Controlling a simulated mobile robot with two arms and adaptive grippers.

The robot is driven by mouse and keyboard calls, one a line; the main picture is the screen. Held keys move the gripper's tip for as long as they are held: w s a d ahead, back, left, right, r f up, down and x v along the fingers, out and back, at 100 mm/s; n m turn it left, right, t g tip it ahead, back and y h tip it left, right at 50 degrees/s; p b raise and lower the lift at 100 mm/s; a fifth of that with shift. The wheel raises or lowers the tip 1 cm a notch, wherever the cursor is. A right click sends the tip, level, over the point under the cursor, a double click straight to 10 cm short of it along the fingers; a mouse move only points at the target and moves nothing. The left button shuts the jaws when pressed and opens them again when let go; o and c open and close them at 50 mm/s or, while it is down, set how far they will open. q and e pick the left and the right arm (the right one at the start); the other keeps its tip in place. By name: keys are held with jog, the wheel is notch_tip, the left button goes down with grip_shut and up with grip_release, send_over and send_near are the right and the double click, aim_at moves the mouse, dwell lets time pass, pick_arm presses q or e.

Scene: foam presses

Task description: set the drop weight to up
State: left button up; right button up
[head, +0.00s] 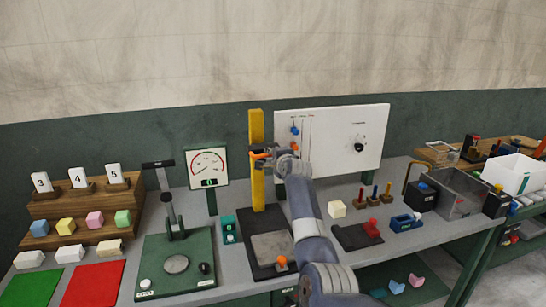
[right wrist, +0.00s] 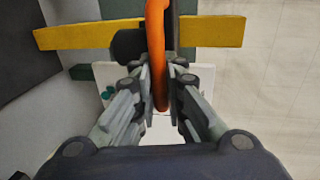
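A tall yellow post (head: 257,190) stands on a dark base with a grey plate (head: 272,246). Near the top of the post is the drop weight, a small dark block with an orange handle (head: 261,155). My right gripper (head: 274,153) is at that height, just right of the post. In the right wrist view the orange handle (right wrist: 157,60) runs between the fingers of the right gripper (right wrist: 161,85). The fingers are close together on either side of it and appear shut on it. The yellow post (right wrist: 215,32) crosses behind. My left gripper is out of view.
A white board (head: 345,135) stands behind the post. A green press (head: 170,262) and a dial gauge (head: 208,167) are to the left.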

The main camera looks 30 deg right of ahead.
jog(key=o, duration=0.4)
jog(key=shift+d+r, duration=0.2)
jog(key=shift+r, duration=0.85)
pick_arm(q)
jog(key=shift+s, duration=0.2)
pick_arm(e)
jog(key=shift+a+f, duration=0.1)
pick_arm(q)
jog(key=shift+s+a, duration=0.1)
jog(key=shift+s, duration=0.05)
pick_arm(e)
jog(key=shift+f, duration=0.2)
jog(key=shift+s, duration=0.1)
jog(key=v, duration=1.1)
jog(key=shift+s+a, duration=0.2)
jog(key=shift+s, duration=0.2)
jog(key=shift+f, duration=0.15)
